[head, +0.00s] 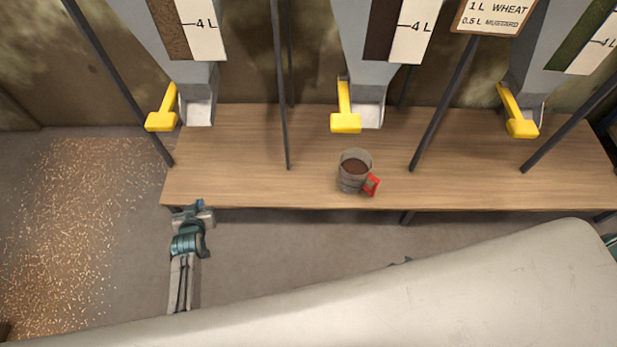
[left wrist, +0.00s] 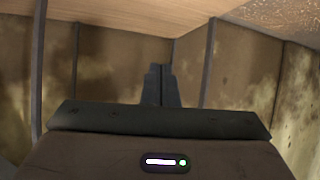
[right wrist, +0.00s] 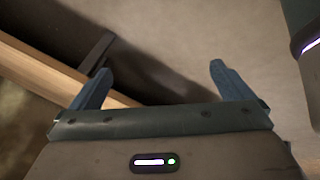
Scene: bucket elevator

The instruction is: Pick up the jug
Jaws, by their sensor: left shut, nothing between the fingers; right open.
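The jug (head: 352,176) is a grey cup with a red handle (head: 371,185) on its right side. My left gripper (head: 199,206) is at the bench's front left edge, well left of the jug. In the left wrist view its fingers (left wrist: 158,84) are together with nothing between them. My right gripper (right wrist: 160,88) shows in the right wrist view with its fingers wide apart and empty, near the bench edge. The jug is in neither wrist view.
The wooden bench (head: 250,185) carries dark upright posts. Three hoppers with yellow levers (head: 345,122) hang above it. A sign (head: 494,16) reads 1 L wheat, 0.5 L mustard. Grain (head: 80,230) is spilled on the left floor. The bench around the jug is clear.

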